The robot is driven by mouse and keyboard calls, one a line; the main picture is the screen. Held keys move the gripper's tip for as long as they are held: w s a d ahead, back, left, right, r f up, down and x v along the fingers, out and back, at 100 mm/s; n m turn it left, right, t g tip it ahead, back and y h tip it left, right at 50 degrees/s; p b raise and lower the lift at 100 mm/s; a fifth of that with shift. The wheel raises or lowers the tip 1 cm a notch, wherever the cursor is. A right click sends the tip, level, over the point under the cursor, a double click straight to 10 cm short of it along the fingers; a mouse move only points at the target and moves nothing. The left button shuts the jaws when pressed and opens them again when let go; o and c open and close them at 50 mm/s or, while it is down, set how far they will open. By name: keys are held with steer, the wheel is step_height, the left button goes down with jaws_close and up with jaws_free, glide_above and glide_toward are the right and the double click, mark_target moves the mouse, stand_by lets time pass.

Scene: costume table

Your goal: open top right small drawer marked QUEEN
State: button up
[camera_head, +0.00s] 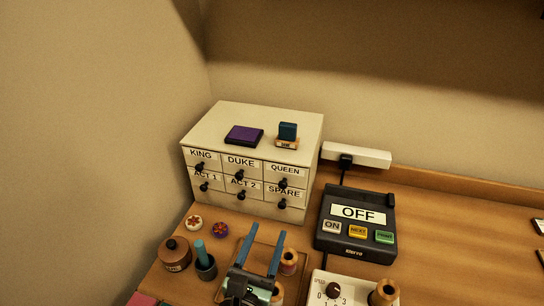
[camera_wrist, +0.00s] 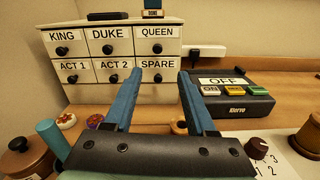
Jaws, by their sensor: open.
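A cream cabinet of small drawers (camera_head: 232,204) stands at the back left of the table, each drawer with a label and a black knob. The QUEEN drawer (camera_head: 285,171) is at the top right and sits closed; its black knob (camera_head: 283,183) shows below the label. In the wrist view the QUEEN drawer (camera_wrist: 158,33) is at the upper middle with its knob (camera_wrist: 157,49). My gripper (camera_head: 264,241) is open and empty, with blue fingers pointing at the cabinet. It is in front of and below the drawers, apart from them. In the wrist view its fingertips (camera_wrist: 160,72) flank the SPARE drawer.
A dark device marked OFF (camera_head: 357,225) stands right of the cabinet. Spools (camera_head: 289,261), a dial box (camera_head: 345,292) and a brown pot (camera_head: 174,254) surround my gripper. A purple pad (camera_head: 244,135) and a stamp (camera_head: 287,133) lie on the cabinet top.

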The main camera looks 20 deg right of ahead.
mark_target(282, 187)
steer(key=shift+n, duration=0.6)
steer(key=x, duration=0.6)
steer(key=p+x, duration=0.1)
steer(key=x, duration=0.5)
steer(key=shift+w, duration=0.5)
jaws_close()
stand_by(0.5)
